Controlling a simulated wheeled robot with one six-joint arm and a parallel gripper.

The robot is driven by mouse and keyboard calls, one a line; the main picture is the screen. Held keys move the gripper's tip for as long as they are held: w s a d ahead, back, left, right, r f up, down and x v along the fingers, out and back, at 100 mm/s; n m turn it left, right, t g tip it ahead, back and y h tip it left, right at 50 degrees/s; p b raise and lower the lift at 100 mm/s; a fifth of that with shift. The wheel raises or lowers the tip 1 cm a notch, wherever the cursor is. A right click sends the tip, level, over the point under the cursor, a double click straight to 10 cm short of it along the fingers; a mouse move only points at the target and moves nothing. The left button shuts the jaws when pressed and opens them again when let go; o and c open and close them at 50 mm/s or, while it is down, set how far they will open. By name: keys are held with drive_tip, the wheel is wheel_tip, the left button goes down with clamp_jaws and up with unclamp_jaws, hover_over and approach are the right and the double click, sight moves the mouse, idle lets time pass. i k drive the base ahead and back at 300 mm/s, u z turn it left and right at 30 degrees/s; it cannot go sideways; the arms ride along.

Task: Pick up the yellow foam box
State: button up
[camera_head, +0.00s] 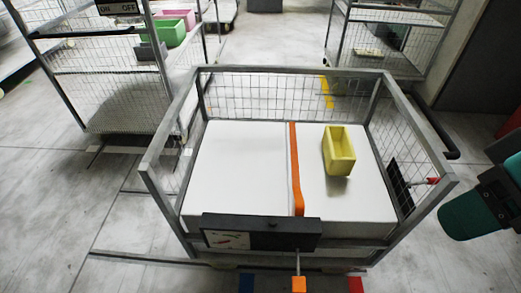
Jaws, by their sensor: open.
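The yellow foam box (339,152) is a small block with a hollow top. It sits upright on the right-hand white panel (353,198) inside the mesh-sided press, to the right of the orange strip. Nothing touches it from above, and its top and front face show fully. Part of my arm, black and teal, shows at the right edge, outside the press and well apart from the box. I cannot make out any gripper fingers in this view.
The press's grey frame (155,192) stands around the panels, with mesh walls and an open top. A black control box (262,233) is on its front rail. Behind left, another cage holds a green box (171,33) and a pink box (181,14). Floor is clear at left.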

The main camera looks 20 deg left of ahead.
sight(340, 155)
drive_tip(key=u, duration=0.55)
drive_tip(key=i, duration=1)
drive_tip(key=z, duration=0.05)
